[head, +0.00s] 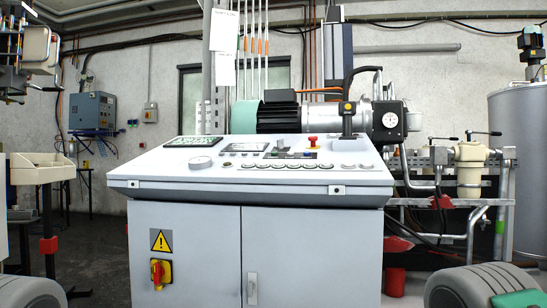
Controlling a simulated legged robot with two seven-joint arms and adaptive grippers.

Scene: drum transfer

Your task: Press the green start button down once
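A grey control console (175,187) stands in front of me with a sloped top panel. A small dark strip (291,155) near the panel's middle carries tiny coloured spots, some greenish. They are too small to tell which, if any, is the green start button, or whether it is pressed. A red mushroom button (312,140) on a yellow base sits behind the strip. A row of several small round controls (285,167) runs along the panel's front. Neither of my grippers can be made out, and nothing is seen touching the panel.
A green-lit display (189,142) and a round white gauge (201,162) are on the panel's left. A motor (279,115) and pipework stand behind. A yellow-red switch (161,272) is on the cabinet front. A large tank (519,140) stands at right. Space above the panel's front looks free.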

